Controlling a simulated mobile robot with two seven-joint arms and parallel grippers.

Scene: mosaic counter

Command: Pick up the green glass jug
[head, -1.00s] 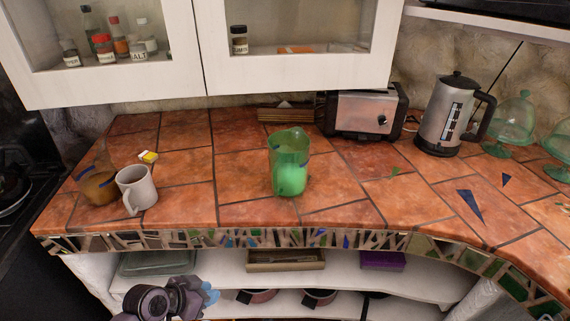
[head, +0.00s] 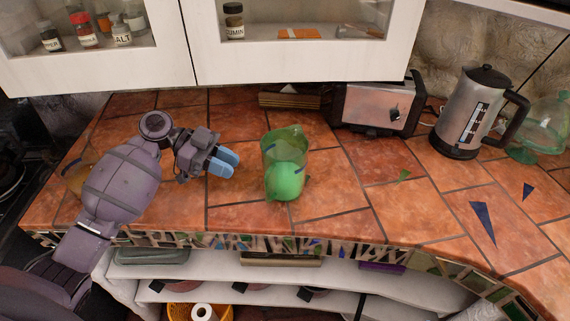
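The green glass jug (head: 286,172) stands upright on the tiled counter, near its front edge at the middle of the head view. It is see-through at the top and brighter green lower down. My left gripper (head: 223,162) is to the left of the jug, its blue fingertips pointing right towards it. The two fingertips show apart, with nothing between them, and a strip of counter lies between them and the jug. My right gripper is not in view.
A toaster (head: 375,106) stands behind the jug to the right. A steel kettle (head: 466,115) and green glassware (head: 546,124) are farther right. A brown cup (head: 76,172) is partly behind my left arm. Wall cabinets (head: 290,62) overhang the back; open tiles lie right of the jug.

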